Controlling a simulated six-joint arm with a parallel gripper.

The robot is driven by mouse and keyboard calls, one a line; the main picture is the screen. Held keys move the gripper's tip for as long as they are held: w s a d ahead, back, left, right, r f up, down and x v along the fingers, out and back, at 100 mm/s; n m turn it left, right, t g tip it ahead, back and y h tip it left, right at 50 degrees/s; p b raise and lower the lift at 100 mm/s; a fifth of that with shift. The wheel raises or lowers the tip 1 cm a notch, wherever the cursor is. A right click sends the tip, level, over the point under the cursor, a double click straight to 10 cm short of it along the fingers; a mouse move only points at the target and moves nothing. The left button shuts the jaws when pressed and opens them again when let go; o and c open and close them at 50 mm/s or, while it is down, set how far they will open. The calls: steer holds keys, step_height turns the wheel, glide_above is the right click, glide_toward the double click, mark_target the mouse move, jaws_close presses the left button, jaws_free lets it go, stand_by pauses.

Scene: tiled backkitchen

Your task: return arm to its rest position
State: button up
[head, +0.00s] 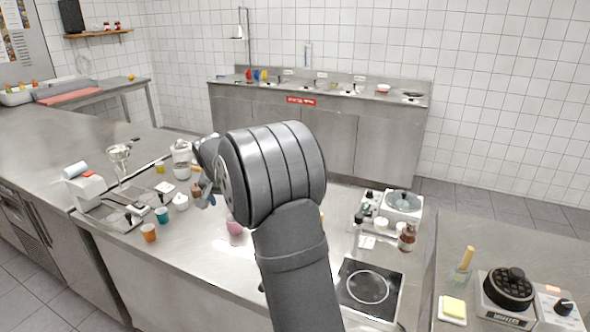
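My arm (295,255) rises from the bottom of the head view and bends left over the steel counter (215,255). Its thick dark grey joint (275,170) fills the middle of the view. A smaller grey wrist part (207,152) shows at the left of that joint, above the counter's items. My gripper's fingers cannot be made out clearly there, so whether they are open, shut or holding something cannot be told. A pink cup (235,228) stands on the counter, partly hidden by the arm.
A black hob (368,287), a white appliance (401,205) and a brown bottle (407,237) are right. A waffle iron (508,290) stands farther right.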

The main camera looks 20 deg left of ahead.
steer(key=x, duration=1.2)
step_height(320, 180, up, 3)
steer(key=shift+s+f, duration=0.1)
steer(key=shift+r, duration=0.5)
steer(key=shift+f, duration=0.15)
